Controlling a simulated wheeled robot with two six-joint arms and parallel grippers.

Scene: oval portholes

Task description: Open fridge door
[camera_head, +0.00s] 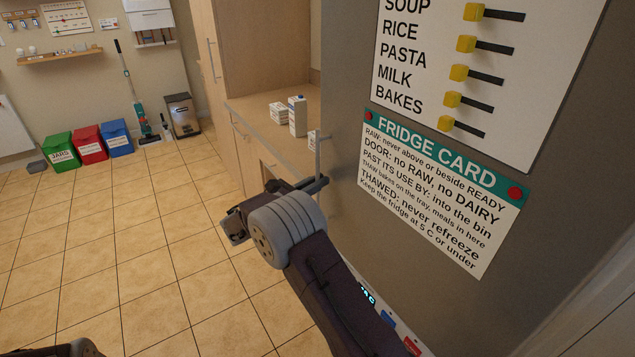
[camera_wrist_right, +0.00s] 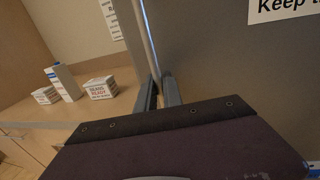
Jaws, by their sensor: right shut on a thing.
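The fridge door (camera_head: 345,215) is a large grey panel on the right of the head view, with cards on its face. It also fills the right of the right wrist view (camera_wrist_right: 220,60). A thin vertical handle (camera_head: 318,153) stands near the door's left edge. My right gripper (camera_head: 317,184) is shut on this handle low down. In the right wrist view the handle (camera_wrist_right: 149,45) runs down between the two fingers (camera_wrist_right: 159,93). I cannot tell whether the door is ajar. A dark part of my left arm shows at the bottom left; its gripper is out of view.
A wooden counter (camera_head: 262,122) with white cartons (camera_head: 297,116) stands just left of the fridge. The tiled floor (camera_head: 130,245) on the left is clear. Green, red (camera_head: 90,144) and blue bins and a pedal bin (camera_head: 183,115) stand by the far wall.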

